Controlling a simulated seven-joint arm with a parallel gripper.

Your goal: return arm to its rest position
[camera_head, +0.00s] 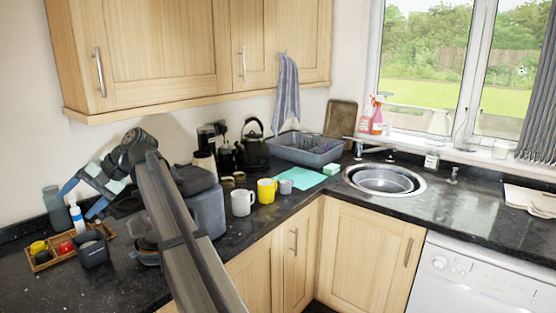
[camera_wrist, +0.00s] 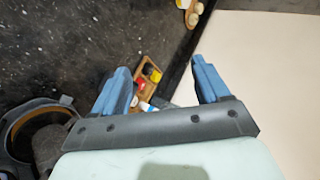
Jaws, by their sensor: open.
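My gripper (camera_head: 82,199) hangs over the left part of the dark granite counter (camera_head: 262,228), at the end of my arm, which reaches across the front of the picture. Its two blue fingers stand apart with nothing between them. In the wrist view the open gripper (camera_wrist: 160,82) points past a wooden tray (camera_wrist: 149,76) with small red and yellow items. A white bottle shows partly between the fingers, farther off. My arm hides part of the counter behind it.
The wooden tray (camera_head: 70,248), a dark cup (camera_head: 92,250) and a white-and-blue bottle (camera_head: 77,217) stand near my gripper. A white mug (camera_head: 242,202), yellow mug (camera_head: 266,190) and grey cup (camera_head: 286,186) stand right of my arm. Wall cupboards (camera_head: 150,55) hang above.

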